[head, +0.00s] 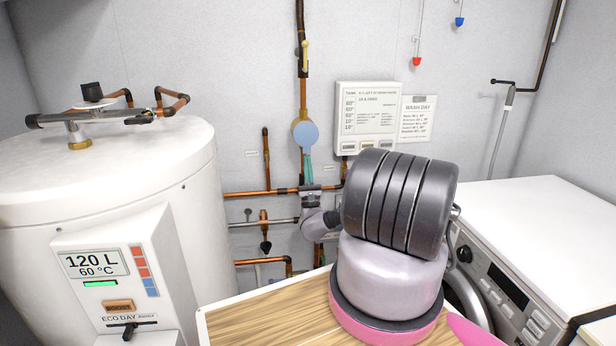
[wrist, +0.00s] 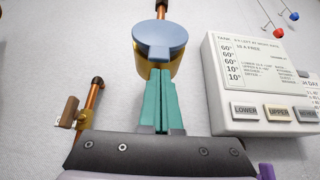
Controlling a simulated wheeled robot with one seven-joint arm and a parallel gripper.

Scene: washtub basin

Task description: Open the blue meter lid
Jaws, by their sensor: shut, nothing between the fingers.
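The blue meter lid (head: 306,134) is a round disc on a brass meter on the wall pipe, left of the white control panel. The wrist view shows the lid (wrist: 162,36) lying over the brass meter body (wrist: 147,68), with a small tab at its near edge. The lid looks closed. My gripper (wrist: 160,72) has teal fingers held together with nothing between them. Its tips are just below the lid's tab; I cannot tell whether they touch it. In the head view my gripper (head: 307,155) is partly hidden behind my arm.
The white control panel (head: 368,112) with several buttons is close on the right of the meter. A small brass valve (wrist: 68,112) on a copper pipe is at the left. The white water tank (head: 110,180) stands left, and a washing machine (head: 545,240) stands right.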

